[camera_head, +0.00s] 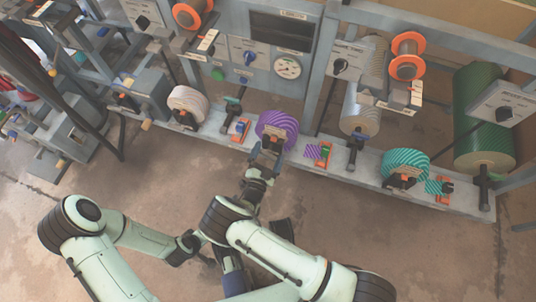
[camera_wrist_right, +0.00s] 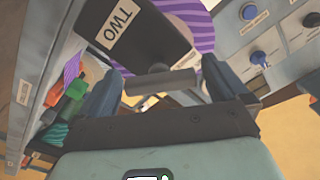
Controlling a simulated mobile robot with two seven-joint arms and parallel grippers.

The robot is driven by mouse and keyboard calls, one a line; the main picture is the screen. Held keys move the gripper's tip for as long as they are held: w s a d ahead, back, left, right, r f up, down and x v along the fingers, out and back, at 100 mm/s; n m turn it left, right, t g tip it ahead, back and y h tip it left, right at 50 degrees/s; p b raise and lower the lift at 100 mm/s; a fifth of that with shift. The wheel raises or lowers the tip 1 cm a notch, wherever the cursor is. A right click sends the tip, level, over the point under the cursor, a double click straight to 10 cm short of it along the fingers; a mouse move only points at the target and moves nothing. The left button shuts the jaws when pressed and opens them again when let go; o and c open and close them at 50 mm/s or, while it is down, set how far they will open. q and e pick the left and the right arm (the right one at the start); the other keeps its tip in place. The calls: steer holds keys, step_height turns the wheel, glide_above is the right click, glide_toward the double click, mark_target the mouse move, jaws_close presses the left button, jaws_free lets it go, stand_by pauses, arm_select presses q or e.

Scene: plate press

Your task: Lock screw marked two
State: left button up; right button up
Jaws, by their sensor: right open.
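A dark block with a label reading TWO (camera_wrist_right: 118,24) fills the upper middle of the right wrist view. A grey bar (camera_wrist_right: 160,83), seemingly the screw's handle, sticks out below it. My right gripper (camera_wrist_right: 158,88) is open, with one finger on each side of this bar; I cannot tell if either touches it. In the head view, my right gripper (camera_head: 266,158) is in front of the purple striped roll (camera_head: 276,127) and hides much of the screw. My left arm (camera_head: 145,238) is low at left; its gripper is mostly hidden behind my right arm.
A white roll (camera_head: 188,102) stands left on the grey rail and a teal roll (camera_head: 405,163) right. A panel with a gauge (camera_head: 287,67) and knobs stands behind. The floor in front is clear.

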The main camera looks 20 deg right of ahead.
steer(key=c, duration=1)
